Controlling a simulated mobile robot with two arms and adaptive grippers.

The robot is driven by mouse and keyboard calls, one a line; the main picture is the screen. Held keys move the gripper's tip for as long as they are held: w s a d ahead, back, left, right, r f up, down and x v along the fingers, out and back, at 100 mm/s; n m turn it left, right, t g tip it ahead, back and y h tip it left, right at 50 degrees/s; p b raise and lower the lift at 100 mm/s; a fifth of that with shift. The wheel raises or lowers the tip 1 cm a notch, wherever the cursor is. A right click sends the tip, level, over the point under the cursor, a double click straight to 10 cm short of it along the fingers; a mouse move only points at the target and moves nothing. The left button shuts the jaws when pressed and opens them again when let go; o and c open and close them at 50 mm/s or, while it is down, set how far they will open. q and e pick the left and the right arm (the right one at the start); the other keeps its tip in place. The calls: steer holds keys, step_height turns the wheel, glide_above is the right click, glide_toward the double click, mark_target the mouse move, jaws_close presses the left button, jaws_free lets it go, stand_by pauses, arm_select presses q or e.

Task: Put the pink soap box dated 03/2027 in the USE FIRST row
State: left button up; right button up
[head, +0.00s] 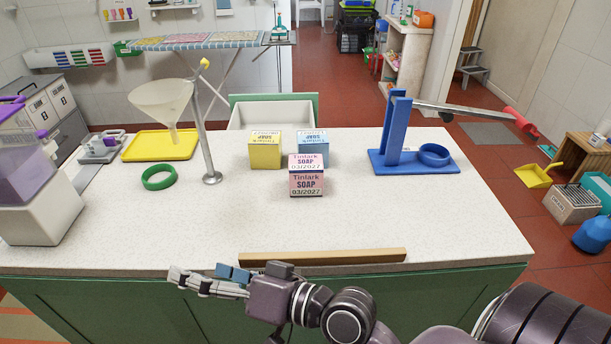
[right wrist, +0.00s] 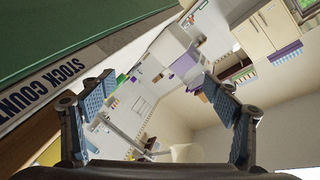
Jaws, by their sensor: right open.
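The pink soap box (head: 307,182) stands upright on the pale speckled counter (head: 240,215), near its middle. "Tinlark SOAP 03/2027" shows on its front and top. A yellow soap box (head: 265,151) stands behind it to the left, and a light blue soap box (head: 314,143) stands behind it, partly hidden. Their dates are too small to read. My right gripper (head: 202,279) is open and empty at the counter's front edge, pointing left, well apart from the boxes. Its open fingers also show in the right wrist view (right wrist: 160,88). I cannot make out a USE FIRST marking. My left gripper is out of view.
A wooden strip (head: 322,257) lies along the front edge. A blue stand (head: 393,145) is at the right. A funnel stand (head: 208,150), green ring (head: 158,177) and yellow tray (head: 160,145) are at the left. A white bin (head: 271,116) is behind. The front middle is clear.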

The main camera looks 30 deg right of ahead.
steer(key=w+d+r+m+t, duration=0.3)
steer(key=r+m+t, duration=0.3)
steer(key=r, duration=0.6)
steer(key=w+d+r+m+t+h, duration=0.2)
steer(key=d+r+m+t+h, duration=0.45)
steer(key=d+m+h, duration=0.75)
steer(key=w+d+f+m+g+h, duration=0.3)
steer(key=d+m+g+h, duration=0.5)
steer(key=m, duration=0.8)
steer(key=m+g+y+b, duration=0.2)
steer(key=m+g+y, duration=0.1)
steer(key=m, duration=0.1)
glide_toward(306, 162)
steer(key=shift+w+d+f, duration=0.2)
steer(key=shift+w+d, duration=0.2)
steer(key=shift+w, duration=0.2)
steer(key=shift+w+d+f, duration=0.2)
steer(key=shift+w+d, duration=0.15)
steer(key=shift+w, duration=0.2)
steer(key=shift+w+d+r, duration=0.15)
steer(key=shift+w+r, duration=0.1)
steer(key=shift+w, duration=0.05)
steer(key=shift+w+d+f+p, duration=0.1)
steer(key=shift+w+d+p, duration=0.1)
steer(key=shift+w+p, duration=0.1)
steer(key=p+x, duration=0.1)
steer(key=x, duration=0.5)
steer(key=shift+w, duration=0.15)
